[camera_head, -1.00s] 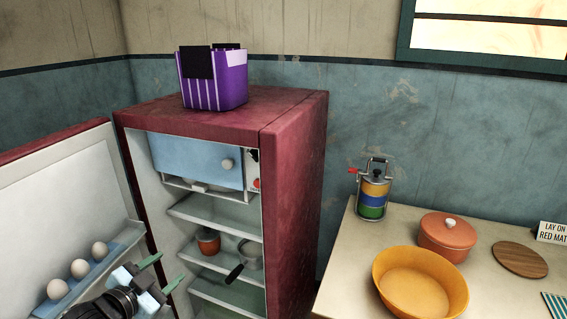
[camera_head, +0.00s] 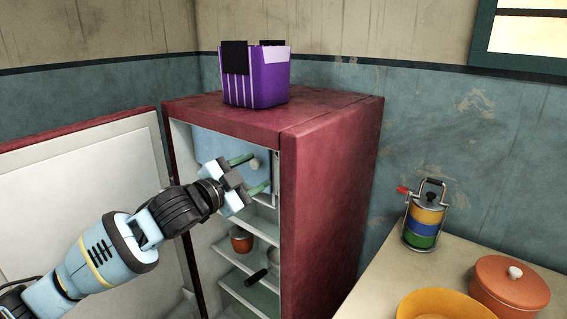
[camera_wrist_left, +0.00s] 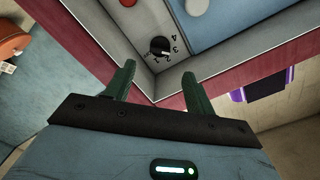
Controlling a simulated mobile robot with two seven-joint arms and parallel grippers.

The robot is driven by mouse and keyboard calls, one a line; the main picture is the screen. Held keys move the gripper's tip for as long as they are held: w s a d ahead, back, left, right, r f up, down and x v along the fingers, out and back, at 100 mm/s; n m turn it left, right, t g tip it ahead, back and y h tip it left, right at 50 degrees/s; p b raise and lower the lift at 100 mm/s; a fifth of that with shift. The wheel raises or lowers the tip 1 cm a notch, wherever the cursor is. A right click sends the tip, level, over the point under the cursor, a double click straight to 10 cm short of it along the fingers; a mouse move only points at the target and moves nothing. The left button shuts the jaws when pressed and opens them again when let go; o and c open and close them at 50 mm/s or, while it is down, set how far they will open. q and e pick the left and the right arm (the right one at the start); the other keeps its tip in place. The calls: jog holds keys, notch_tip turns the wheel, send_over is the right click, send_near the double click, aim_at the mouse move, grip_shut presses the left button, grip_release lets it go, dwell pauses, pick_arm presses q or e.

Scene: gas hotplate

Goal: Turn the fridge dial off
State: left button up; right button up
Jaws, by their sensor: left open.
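The open red fridge (camera_head: 330,170) stands in the middle of the head view. Its black dial (camera_wrist_left: 159,46) shows in the left wrist view on a pale panel with printed numbers beside it. I cannot make out which number the dial points to. In the head view I cannot make out the dial. My left gripper (camera_head: 258,172) is open and empty at the front of the fridge's upper part, by the blue freezer door. In the wrist view its green fingers (camera_wrist_left: 158,70) are spread on either side below the dial, apart from it.
The blue freezer door (camera_wrist_left: 225,18) with its round knob (camera_wrist_left: 197,6) is beside the dial panel, and a red spot (camera_wrist_left: 127,2) is on that panel. The fridge door (camera_head: 85,190) stands open at left. A purple crate (camera_head: 268,80) is on top. Shelves hold a pot (camera_head: 241,242).

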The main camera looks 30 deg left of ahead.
pick_arm(q)
jog(key=shift+w+a, duration=0.1)
jog(key=shift+w+d+p, duration=0.2)
jog(key=shift+w+p, duration=0.05)
jog(key=shift+w, duration=1.65)
jog(key=shift+w+d+p, duration=0.2)
jog(key=shift+w, duration=1.7)
jog(key=c, duration=1)
